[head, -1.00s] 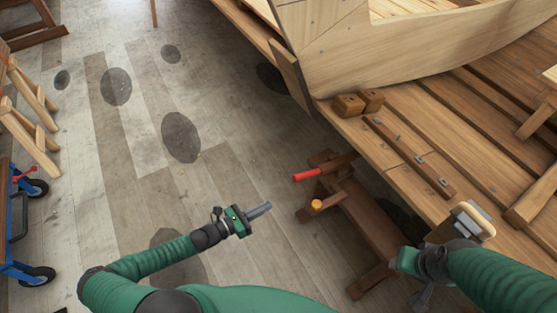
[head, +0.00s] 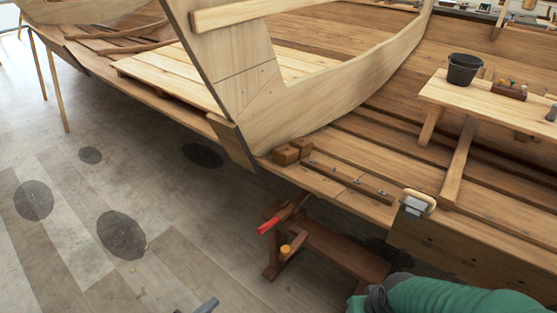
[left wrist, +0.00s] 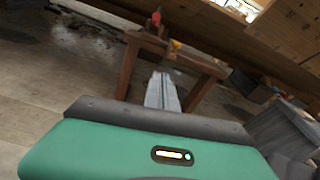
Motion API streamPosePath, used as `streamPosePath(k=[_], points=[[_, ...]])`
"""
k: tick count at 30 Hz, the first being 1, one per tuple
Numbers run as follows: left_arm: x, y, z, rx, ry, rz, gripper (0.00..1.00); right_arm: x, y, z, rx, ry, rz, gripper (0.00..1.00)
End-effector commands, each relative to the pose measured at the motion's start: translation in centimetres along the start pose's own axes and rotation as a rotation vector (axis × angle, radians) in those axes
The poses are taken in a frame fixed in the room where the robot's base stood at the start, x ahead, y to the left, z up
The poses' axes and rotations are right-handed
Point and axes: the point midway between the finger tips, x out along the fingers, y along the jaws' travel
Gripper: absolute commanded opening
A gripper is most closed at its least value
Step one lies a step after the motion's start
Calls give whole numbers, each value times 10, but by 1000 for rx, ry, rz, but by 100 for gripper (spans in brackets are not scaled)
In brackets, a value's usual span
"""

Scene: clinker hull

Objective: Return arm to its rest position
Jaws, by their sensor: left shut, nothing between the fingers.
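My left gripper (head: 208,305) shows only as grey fingertips at the bottom edge of the head view; its arm is out of frame. In the left wrist view its grey fingers (left wrist: 162,92) lie together, shut and empty, in front of a dark wooden bench (left wrist: 182,52). My right arm (head: 450,296) comes in at the bottom right of the head view, green and ribbed. Its dark wrist is at the picture's lower edge, and its fingers cannot be made out.
The brown bench (head: 330,245) with a red-handled tool (head: 270,226) stands beside the planked hull (head: 370,205). A pale-topped block (head: 418,202) sits at the hull's edge. A black bucket (head: 464,69) stands on a plank farther in. The floor (head: 60,260) at left is clear.

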Motion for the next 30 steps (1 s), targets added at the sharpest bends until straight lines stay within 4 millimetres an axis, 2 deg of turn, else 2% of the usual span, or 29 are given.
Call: streamPosePath(k=[5, 11, 16, 19, 23, 26, 29, 30], points=[[-6, -27, 1, 96, 96, -118, 0, -11, 0, -3, -1, 1, 0, 46], [-22, -63, 2, 257, 236, -305, 0, -24, 0, -6, -1, 1, 0, 46], [-50, -92, 9, 460, 390, -525, 0, -41, 0, -10, -1, 1, 0, 46], [-75, -104, 24, 629, 500, -697, 0, -55, 0, -14, -1, 1, 0, 46], [-115, -108, 69, 939, 664, -969, 0, -79, 0, -19, -1, 1, 0, 46], [-134, -103, 121, 1205, 767, -1156, 0, -96, 0, -23, -1, 1, 0, 46], [-141, -100, 184, 1480, 839, -1303, 0, -114, 0, -27, -1, 1, 0, 46], [-141, -101, 211, 1594, 857, -1349, 0, -121, 0, -29, -1, 1, 0, 46]])
